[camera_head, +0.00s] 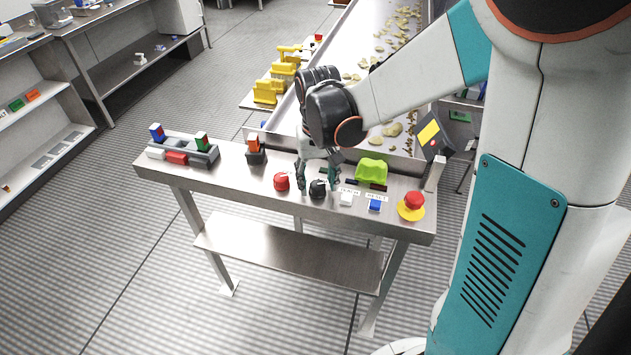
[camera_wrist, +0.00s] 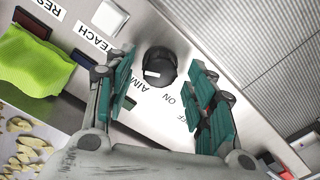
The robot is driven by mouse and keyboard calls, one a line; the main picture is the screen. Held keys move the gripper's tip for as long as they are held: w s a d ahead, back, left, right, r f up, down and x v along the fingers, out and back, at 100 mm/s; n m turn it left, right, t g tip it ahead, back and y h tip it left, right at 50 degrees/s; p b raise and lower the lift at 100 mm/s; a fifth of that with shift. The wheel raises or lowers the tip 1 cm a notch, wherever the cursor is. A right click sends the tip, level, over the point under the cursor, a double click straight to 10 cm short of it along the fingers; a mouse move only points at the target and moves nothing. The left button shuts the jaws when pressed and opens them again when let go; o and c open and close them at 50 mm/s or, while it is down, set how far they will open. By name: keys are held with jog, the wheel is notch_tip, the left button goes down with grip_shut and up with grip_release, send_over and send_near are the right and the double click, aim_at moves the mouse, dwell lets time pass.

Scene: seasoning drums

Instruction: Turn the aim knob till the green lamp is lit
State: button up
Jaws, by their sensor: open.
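The aim knob is a black round knob (camera_head: 318,189) on the steel bench, with a pale mark on its top. In the wrist view the knob (camera_wrist: 159,62) sits between my fingers, beside the letters AIM and ON. My gripper (camera_head: 319,186) points down over it; in the wrist view the open gripper (camera_wrist: 165,72) has one teal finger on each side of the knob, with gaps visible. No lit green lamp shows. A dark red window (camera_wrist: 32,22) and a dark blue window (camera_wrist: 58,67) look unlit. A lime green cloth (camera_head: 371,169) lies partly across the panel and may hide part of it.
A red knob (camera_head: 281,182) is left of the aim knob. White (camera_head: 346,199) and blue (camera_head: 375,205) buttons and a red emergency button (camera_head: 413,201) on yellow stand to the right. A rack (camera_head: 190,153) with rocker switches is at the left. A conveyor lies behind the bench.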

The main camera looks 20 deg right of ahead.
jog(key=shift+f, duration=0.5)
jog(key=c, duration=1.1)
jog(key=shift+o, duration=0.2)
jog(key=shift+n, duration=2)
jog(key=o, duration=1.1)
jog(key=shift+c, duration=0.2)
jog(key=shift+r, duration=0.15)
